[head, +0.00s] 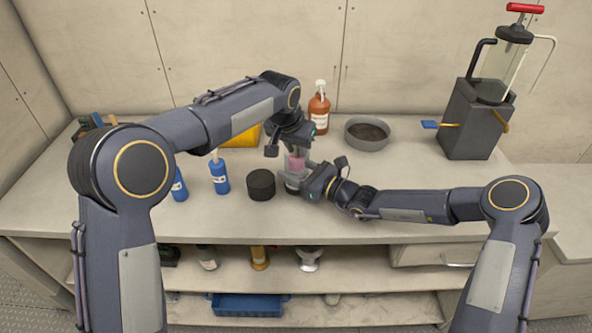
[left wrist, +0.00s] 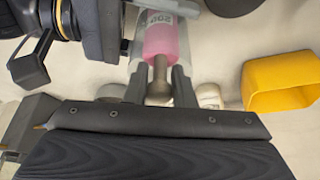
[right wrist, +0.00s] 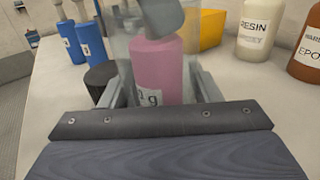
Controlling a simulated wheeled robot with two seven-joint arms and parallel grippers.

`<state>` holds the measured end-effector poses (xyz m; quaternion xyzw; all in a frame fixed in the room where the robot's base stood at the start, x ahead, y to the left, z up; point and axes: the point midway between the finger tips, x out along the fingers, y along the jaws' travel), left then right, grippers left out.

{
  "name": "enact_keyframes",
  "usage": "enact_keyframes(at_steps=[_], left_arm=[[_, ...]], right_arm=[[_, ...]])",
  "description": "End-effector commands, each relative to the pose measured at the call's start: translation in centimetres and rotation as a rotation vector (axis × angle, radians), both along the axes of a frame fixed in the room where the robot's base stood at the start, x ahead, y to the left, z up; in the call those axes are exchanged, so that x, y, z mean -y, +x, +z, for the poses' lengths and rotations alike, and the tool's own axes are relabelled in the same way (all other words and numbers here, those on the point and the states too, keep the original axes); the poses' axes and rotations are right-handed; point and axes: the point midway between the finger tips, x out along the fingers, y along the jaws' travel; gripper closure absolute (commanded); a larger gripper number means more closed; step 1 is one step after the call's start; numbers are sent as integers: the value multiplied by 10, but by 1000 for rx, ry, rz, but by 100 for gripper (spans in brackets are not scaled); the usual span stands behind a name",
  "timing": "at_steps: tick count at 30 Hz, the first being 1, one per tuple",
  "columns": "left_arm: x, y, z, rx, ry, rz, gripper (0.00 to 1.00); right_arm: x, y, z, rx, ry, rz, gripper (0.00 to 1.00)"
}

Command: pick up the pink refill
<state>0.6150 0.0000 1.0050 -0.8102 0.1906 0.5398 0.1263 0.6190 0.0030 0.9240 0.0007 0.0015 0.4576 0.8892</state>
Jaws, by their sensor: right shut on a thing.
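The pink refill (head: 294,163) stands inside a clear container (right wrist: 121,48) on the worktop. It also shows in the left wrist view (left wrist: 164,42) and the right wrist view (right wrist: 158,70), with a grey-tan knob (left wrist: 159,72) at its top. My right gripper (head: 301,184) is shut on the clear container, its fingers on either side of the wall. My left gripper (left wrist: 160,84) is above the refill, pointing down, with its open fingers on both sides of the knob. Gaps show between these fingers and the knob. The refill's lower end is hidden.
A black cylinder (head: 261,184) and a blue bottle (head: 219,176) stand to the left. A yellow container (head: 246,136), a brown bottle (head: 319,112) and a grey round pan (head: 367,134) are behind. A tall grey box (head: 475,120) stands at the back right. The front right worktop is clear.

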Motion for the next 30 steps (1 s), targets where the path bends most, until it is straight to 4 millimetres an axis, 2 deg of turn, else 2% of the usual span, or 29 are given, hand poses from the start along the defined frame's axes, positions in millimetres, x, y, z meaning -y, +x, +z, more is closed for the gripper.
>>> enact_keyframes(at_steps=[4,5,9,21,25,30], left_arm=[[-1,1,-4,-2,3,2,73],[-1,1,-4,-2,3,2,81],[-1,1,-4,-3,4,2,100],[-1,1,-2,-1,4,1,100],[-1,2,14,3,2,1,100],[0,2,52,9,-3,3,100]], right_arm=[[-3,-3,1,8,-1,9,75],[-3,-3,1,8,-1,9,75],[-3,-3,1,8,-1,11,75],[-4,-4,2,8,1,13,75],[-4,-4,1,8,1,12,75],[-3,-3,0,3,-2,10,75]])
